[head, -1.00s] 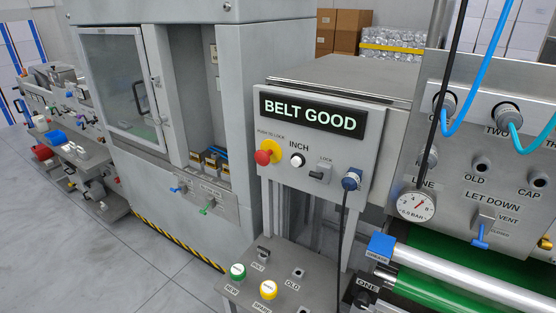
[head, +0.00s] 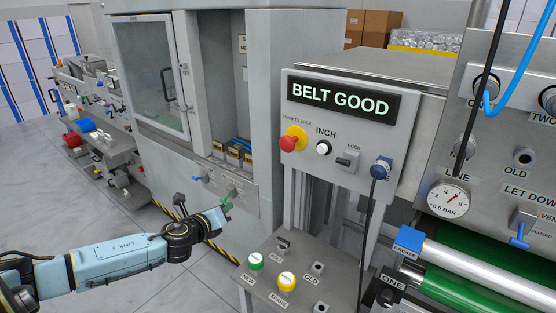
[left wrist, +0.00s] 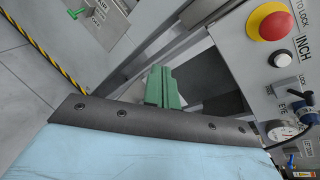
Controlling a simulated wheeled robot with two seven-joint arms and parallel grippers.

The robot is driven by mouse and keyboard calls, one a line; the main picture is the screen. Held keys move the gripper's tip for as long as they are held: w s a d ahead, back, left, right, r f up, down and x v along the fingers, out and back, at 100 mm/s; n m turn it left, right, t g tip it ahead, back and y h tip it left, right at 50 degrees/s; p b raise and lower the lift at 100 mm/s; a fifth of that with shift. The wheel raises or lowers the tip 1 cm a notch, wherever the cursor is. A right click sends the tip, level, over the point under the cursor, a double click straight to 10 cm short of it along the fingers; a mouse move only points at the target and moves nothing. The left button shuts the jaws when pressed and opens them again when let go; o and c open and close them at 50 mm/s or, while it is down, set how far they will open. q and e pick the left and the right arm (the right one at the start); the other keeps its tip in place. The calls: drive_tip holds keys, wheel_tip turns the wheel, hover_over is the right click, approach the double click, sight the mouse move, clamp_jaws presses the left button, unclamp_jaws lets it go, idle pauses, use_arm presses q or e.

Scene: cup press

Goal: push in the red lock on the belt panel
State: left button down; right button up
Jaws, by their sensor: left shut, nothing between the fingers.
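The red lock is a round red push button on a yellow collar (head: 291,140), at the left of the belt panel (head: 340,160) under the words PUSH TO LOCK. It also shows at the upper right of the left wrist view (left wrist: 272,22). The button stands out from the panel. My left gripper (head: 226,203) is low and to the left of the panel, clear of the button. Its green fingers (left wrist: 163,86) are together and empty in the left wrist view. My right gripper is not in view.
The panel also bears a lit BELT GOOD display (head: 344,100), a white INCH button (head: 323,148), a LOCK switch (head: 347,161) and a blue connector (head: 380,168) with a hanging cable.

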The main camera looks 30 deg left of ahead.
use_arm(q)
drive_tip(key=d+r+m+t+h, duration=0.1)
drive_tip(key=d+r+m+h, duration=0.1)
drive_tip(key=r, duration=0.5)
drive_tip(key=d+r+m+t+h+b, duration=0.1)
drive_tip(key=d+r+m+t+h, duration=0.1)
drive_tip(key=d+r+m, duration=0.3)
wheel_tip(320, 180, up, 2)
drive_tip(key=m, duration=0.2)
drive_tip(key=shift+w+d+r+m, duration=0.2)
drive_tip(key=shift+w+m, duration=0.1)
drive_tip(key=shift+w, duration=0.05)
drive_tip(key=p, duration=0.2)
approach(284, 145)
drive_tip(key=w, duration=0.3)
drive_tip(key=w+d, duration=0.1)
drive_tip(key=w, duration=0.1)
drive_tip(key=shift+w+f, duration=0.1)
drive_tip(key=shift+w, duration=0.8)
drive_tip(key=shift+a, duration=0.15)
